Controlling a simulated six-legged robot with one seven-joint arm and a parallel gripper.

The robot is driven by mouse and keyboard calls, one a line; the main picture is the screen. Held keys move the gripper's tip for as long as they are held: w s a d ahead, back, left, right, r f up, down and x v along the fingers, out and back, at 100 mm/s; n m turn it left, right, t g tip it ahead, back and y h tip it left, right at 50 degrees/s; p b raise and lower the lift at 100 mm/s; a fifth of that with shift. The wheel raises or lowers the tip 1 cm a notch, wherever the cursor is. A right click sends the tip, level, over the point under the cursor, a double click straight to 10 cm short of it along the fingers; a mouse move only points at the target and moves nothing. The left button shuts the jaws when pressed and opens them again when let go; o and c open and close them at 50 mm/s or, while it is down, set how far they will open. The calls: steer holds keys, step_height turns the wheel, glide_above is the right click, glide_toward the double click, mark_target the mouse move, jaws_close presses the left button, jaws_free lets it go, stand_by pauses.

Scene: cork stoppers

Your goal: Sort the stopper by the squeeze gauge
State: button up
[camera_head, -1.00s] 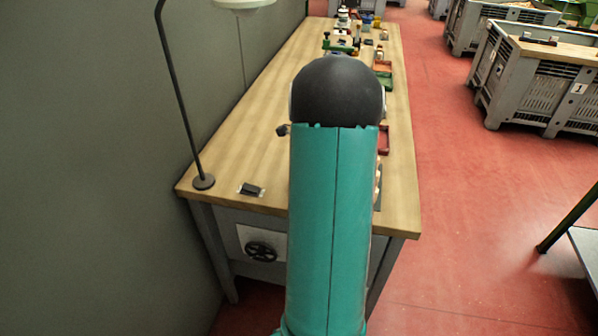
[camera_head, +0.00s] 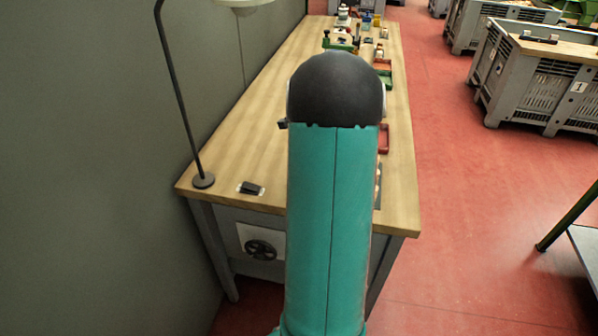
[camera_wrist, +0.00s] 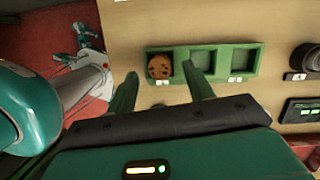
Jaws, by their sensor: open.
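In the wrist view a brown, speckled cork stopper (camera_wrist: 159,67) sits in the left compartment of a green three-part tray (camera_wrist: 221,79). The middle and right compartments look empty. My gripper (camera_wrist: 160,72) is open, with nothing between its green fingers. Its fingertips point at the tray's near side, one on each side of the stopper in the picture; the height gap is hard to judge. A dark device with a lit green display (camera_wrist: 301,110), possibly the gauge, lies at the right edge. In the head view my arm hides the gripper and stopper.
A dark round object (camera_wrist: 305,58) stands right of the tray. In the head view, the wooden bench (camera_head: 255,125) carries a lamp base (camera_head: 203,180), a red tray (camera_head: 384,138) at its right edge and bottles (camera_head: 366,22) at the far end. A grey wall borders its left.

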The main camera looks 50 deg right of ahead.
steer(key=v, duration=1.1)
steer(key=shift+r, duration=0.2)
steer(key=w+a+r+n, duration=0.2)
steer(key=a+n, duration=0.2)
steer(key=a, duration=0.4)
steer(key=w+a+r+n+h, duration=0.1)
steer(key=a+r+n, duration=0.2)
steer(key=a+n, duration=0.35)
steer(key=w+a+r+n, duration=0.2)
steer(key=a+n, duration=0.1)
steer(key=a, duration=0.6)
steer(key=s+a+n+t, duration=0.1)
steer(key=s+a+n, duration=0.2)
steer(key=a+n, duration=0.2)
steer(key=s+a+n+t, duration=0.1)
steer(key=s+a+n, duration=0.2)
steer(key=a+n, duration=0.2)
steer(key=s+a+f+n, duration=0.1)
steer(key=s+a+n, duration=0.2)
steer(key=a+n, duration=0.3)
steer(key=a, duration=0.4)
steer(key=shift+t+h, duration=0.3)
steer(key=shift+t, duration=0.1)
